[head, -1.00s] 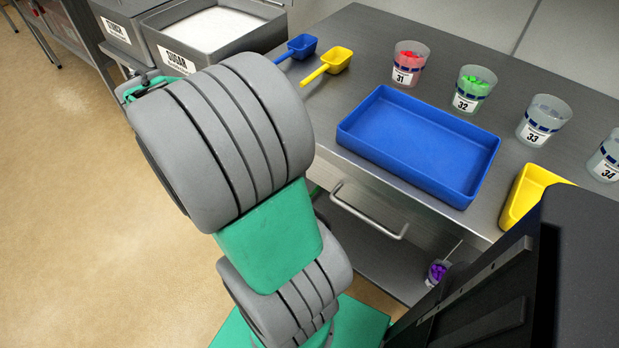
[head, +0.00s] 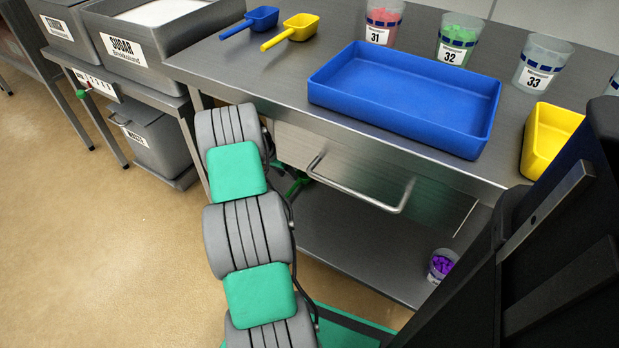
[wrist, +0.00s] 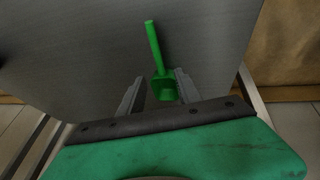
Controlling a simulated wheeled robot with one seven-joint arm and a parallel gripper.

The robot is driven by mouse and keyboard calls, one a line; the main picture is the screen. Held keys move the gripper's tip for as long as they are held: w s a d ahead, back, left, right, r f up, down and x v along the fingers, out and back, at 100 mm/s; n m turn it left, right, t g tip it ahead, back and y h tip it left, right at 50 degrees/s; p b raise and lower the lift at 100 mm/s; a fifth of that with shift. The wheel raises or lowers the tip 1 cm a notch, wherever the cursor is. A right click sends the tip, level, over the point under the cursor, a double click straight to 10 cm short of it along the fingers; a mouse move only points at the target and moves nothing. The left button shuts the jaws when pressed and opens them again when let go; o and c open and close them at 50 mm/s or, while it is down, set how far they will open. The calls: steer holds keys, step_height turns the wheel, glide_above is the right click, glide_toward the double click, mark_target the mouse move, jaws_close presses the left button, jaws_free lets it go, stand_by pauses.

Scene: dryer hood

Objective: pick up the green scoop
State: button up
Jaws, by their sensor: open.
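The green scoop (wrist: 154,45) lies on a grey metal surface in the wrist view. Its handle points up and away from me, and its bowl is nearest my gripper (wrist: 159,77). My gripper is open, with one finger on each side of the bowl in the picture. I see a gap on the left; the right finger appears close to the bowl. I cannot tell the height between fingers and scoop. In the head view my arm hides most of the gripper, and a bit of green under the worktop is too unclear to name.
The steel worktop (head: 270,75) has a drawer handle and a lower shelf (head: 350,255) beneath. A blue tray (head: 400,90), blue scoop (head: 262,17), yellow scoop (head: 300,26), yellow bin (head: 548,135) and several numbered cups stand on top. A purple-filled cup (head: 441,265) is on the shelf.

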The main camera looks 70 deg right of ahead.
mark_target(296, 183)
steer(key=b+x, duration=0.3)
steer(key=x, duration=0.5)
steer(key=shift+r, duration=0.1)
steer(key=shift+c, duration=0.3)
jaws_close()
